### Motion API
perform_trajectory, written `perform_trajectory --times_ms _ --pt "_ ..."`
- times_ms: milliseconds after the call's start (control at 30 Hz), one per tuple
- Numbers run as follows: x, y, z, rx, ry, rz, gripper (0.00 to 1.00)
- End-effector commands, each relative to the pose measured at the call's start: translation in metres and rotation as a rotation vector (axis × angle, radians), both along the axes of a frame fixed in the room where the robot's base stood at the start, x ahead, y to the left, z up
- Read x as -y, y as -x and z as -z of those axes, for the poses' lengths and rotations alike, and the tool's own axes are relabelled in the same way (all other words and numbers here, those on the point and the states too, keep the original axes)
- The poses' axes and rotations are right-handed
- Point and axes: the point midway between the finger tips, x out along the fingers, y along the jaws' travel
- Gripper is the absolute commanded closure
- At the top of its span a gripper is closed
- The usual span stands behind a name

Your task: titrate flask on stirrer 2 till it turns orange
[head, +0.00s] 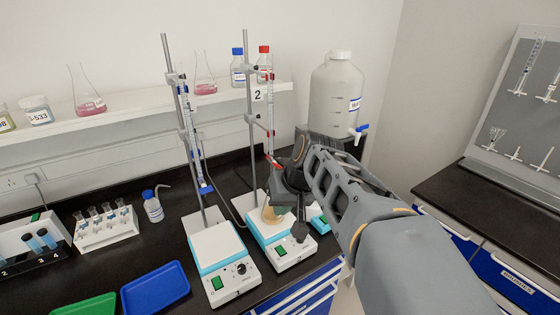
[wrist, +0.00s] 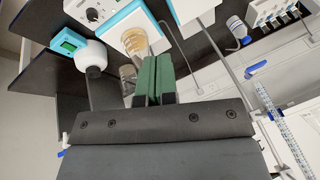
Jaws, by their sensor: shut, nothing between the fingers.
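Stirrer 2 (head: 290,250), white and light blue, stands right of the other stirrer. On it is a flask (head: 268,214) with pale orange-tan liquid, partly hidden behind my gripper. The flask also shows in the wrist view (wrist: 134,40), beyond my fingertips. The burette (head: 271,110) above it is clamped to a stand beside the "2" label (head: 257,96). Its red stopcock (head: 272,161) is by my gripper (head: 277,167); I cannot tell if they touch. In the wrist view, the green fingers (wrist: 152,62) are shut together with nothing between them.
The left stirrer (head: 217,250) has its own burette with a blue stopcock (head: 205,188). A large white carboy (head: 336,90) stands behind my arm. Blue (head: 155,288) and green trays lie at the front left. A tube rack (head: 105,228) stands further back.

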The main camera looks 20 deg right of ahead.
Motion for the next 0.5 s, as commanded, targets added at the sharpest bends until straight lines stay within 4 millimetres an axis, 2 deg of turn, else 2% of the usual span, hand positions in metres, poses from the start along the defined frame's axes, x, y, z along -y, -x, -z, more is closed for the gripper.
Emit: perform_trajectory --times_ms 33,100,200,400,500 --pt "0.018 -0.018 -0.008 0.020 -0.065 0.026 1.00" --pt "0.039 -0.039 -0.027 0.066 -0.154 0.032 1.00" --pt "0.073 -0.061 -0.053 0.154 -0.253 0.026 1.00" --pt "0.130 -0.079 -0.091 0.322 -0.357 -0.008 1.00" --pt "0.144 -0.081 -0.100 0.373 -0.375 -0.023 1.00"
